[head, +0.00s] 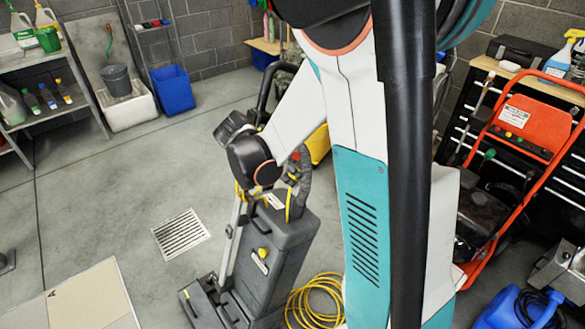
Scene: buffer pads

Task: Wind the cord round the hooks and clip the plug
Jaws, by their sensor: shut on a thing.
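A dark grey upright floor machine (262,262) stands on the concrete floor, left of my arm's large teal and white link. Yellow cord (289,205) hangs in strands around its upper part. More yellow cord (318,298) lies in a loose coil on the floor to its right. My arm reaches down to the machine's top, and its dark wrist covers part of the upper body. I cannot make out my gripper's fingers; the wrist and machine top hide that area. The hooks and the plug cannot be made out.
A floor drain (181,234) and open floor lie left of the machine. A blue bin (172,90) and shelves stand at the back left. An orange-framed machine (525,130) and a blue container (517,309) crowd the right. A yellow bucket (319,145) stands behind.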

